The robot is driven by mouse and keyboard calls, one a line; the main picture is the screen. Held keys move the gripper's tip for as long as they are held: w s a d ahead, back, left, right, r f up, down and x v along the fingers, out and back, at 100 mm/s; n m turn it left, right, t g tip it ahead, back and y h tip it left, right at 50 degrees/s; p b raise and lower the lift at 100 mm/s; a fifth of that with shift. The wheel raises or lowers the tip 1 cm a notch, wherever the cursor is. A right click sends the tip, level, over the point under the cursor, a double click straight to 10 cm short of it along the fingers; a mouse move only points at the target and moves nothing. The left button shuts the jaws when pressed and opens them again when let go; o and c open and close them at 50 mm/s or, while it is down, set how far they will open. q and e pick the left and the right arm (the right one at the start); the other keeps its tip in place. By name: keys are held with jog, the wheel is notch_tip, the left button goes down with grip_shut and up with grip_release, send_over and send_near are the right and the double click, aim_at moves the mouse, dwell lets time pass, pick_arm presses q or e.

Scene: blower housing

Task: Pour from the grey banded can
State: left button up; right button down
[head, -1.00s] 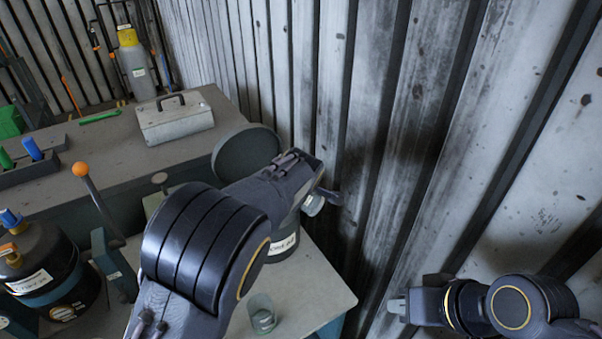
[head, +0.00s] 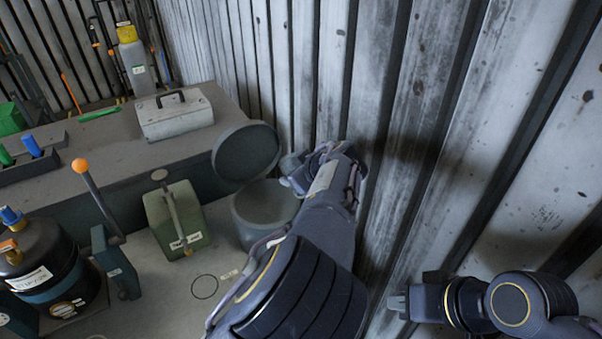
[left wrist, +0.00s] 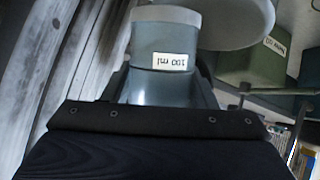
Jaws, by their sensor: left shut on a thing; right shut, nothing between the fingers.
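My left gripper (head: 297,173) is beside the back wall, above the right rim of an open grey bin (head: 243,220). It is shut on a small grey can (left wrist: 165,40) with a paler band and a "100 ml" label, upside down in the left wrist view. In the head view the can is mostly hidden by the gripper, so its tilt and contents cannot be told. The bin's round lid (head: 247,152) stands raised behind it. My right gripper (head: 398,305) is shut and empty, low at the right near the wall.
A green container (head: 178,220) with a label stands left of the bin. A black banded tank (head: 45,275) and a lever with an orange knob (head: 80,167) are farther left. A circle is marked on the bare bench (head: 204,286). A grey case (head: 173,115) lies behind.

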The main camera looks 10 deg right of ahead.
pick_arm(q)
notch_tip(320, 180, up, 4)
jog(key=shift+a+f+m+t+y, duration=0.15)
jog(key=shift+m+t+y, duration=0.2)
jog(key=shift+y, duration=0.35)
jog(key=shift+m+t+y, duration=0.25)
jog(key=shift+t+y, duration=0.35)
jog(key=shift+t, duration=0.05)
jog(key=shift+s+d+r+p, duration=0.25)
jog(key=shift+s+d+r, duration=0.05)
jog(key=shift+d, duration=0.45)
jog(key=shift+s+d+r+p, duration=0.2)
jog(key=shift+s+d+r, duration=0.1)
jog(key=shift+d, duration=0.45)
jog(key=shift+s+d+r+p, duration=0.25)
jog(key=shift+s+d+r, duration=0.05)
jog(key=shift+d, duration=0.45)
jog(key=d, duration=0.1)
jog(key=s+d+r+y+p, duration=0.1)
jog(key=d, duration=0.1)
jog(key=shift+s+m+t, duration=0.2)
jog(key=shift+m+t, duration=0.1)
jog(key=shift+t, duration=0.1)
jog(key=shift+s, duration=0.1)
